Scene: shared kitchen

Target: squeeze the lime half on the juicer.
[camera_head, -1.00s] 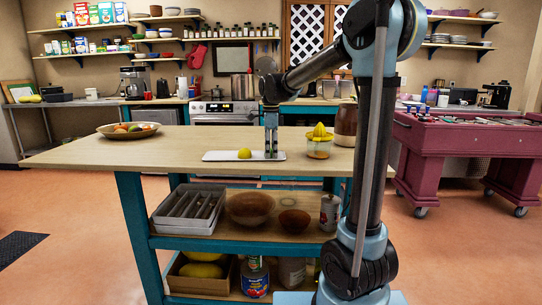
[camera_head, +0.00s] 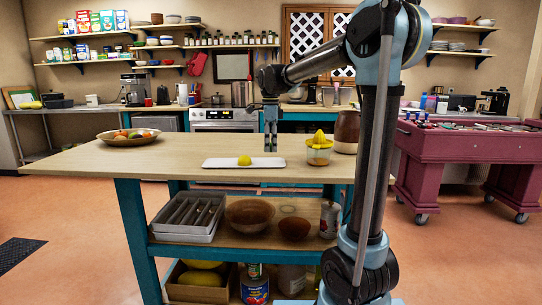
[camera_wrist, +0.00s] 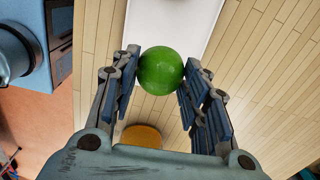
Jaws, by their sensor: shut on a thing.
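My gripper (camera_head: 270,148) is above the worktop, beside the right end of a white board (camera_head: 222,163). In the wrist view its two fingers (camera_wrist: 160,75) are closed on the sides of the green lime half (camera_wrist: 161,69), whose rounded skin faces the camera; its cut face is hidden. The lime is too small to make out in the head view.
A yellow lemon-like piece (camera_head: 244,160) lies on the board. A brown jug (camera_head: 346,132) stands behind the juicer at right. A fruit bowl (camera_head: 127,138) is at the far left of the wooden worktop (camera_head: 185,150). A partly hidden yellow shape (camera_wrist: 141,135) shows low in the wrist view; I cannot tell what it is.

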